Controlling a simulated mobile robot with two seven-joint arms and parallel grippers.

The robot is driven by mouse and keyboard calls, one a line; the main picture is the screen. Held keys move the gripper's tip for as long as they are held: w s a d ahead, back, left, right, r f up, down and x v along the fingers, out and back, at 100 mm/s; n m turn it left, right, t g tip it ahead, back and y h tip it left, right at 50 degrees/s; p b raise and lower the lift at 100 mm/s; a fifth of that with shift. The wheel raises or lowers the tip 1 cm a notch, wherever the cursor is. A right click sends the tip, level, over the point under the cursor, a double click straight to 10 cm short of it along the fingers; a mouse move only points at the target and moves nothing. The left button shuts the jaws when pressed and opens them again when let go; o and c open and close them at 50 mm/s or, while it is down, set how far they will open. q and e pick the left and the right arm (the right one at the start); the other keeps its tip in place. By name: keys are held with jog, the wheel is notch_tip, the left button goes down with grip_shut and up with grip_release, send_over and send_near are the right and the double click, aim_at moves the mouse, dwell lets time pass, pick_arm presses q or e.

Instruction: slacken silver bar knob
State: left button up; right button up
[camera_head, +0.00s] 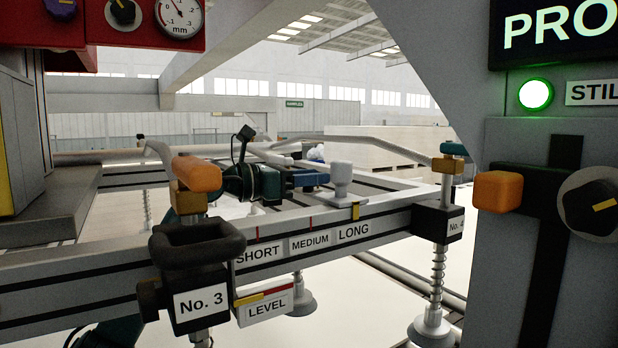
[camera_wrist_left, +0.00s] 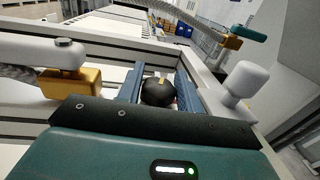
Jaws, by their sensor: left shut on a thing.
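A round black knob (camera_wrist_left: 158,92) with a yellow mark sits between the blue fingers of my left gripper in the left wrist view. My left gripper (camera_wrist_left: 160,85) is shut on it; the fingers lie along its two sides. In the head view my left gripper (camera_head: 312,179) reaches in behind the front rail, its blue fingers pointing right; the black knob cannot be made out there. A pale silver knob (camera_head: 342,174) stands upright on the rail just right of the fingers. It also shows in the left wrist view (camera_wrist_left: 246,80), apart from the fingers. My right gripper is not seen.
The front rail (camera_head: 375,232) carries SHORT, MEDIUM and LONG labels. The No. 3 post (camera_head: 200,300) with an orange cap and the No. 4 post (camera_head: 437,220) flank it. A silver-capped fitting (camera_wrist_left: 45,50) is left of my gripper. A grey panel (camera_head: 520,250) stands at right.

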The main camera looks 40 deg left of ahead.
pick_arm(q)
jog(key=shift+f+n+t+y+b, duration=0.15)
jog(key=shift+n+t+y+b, duration=0.45)
jog(key=shift+y, duration=0.6)
jog(key=shift+n+y, duration=1.4)
jog(key=shift+y, duration=0.4)
jog(key=o, duration=1)
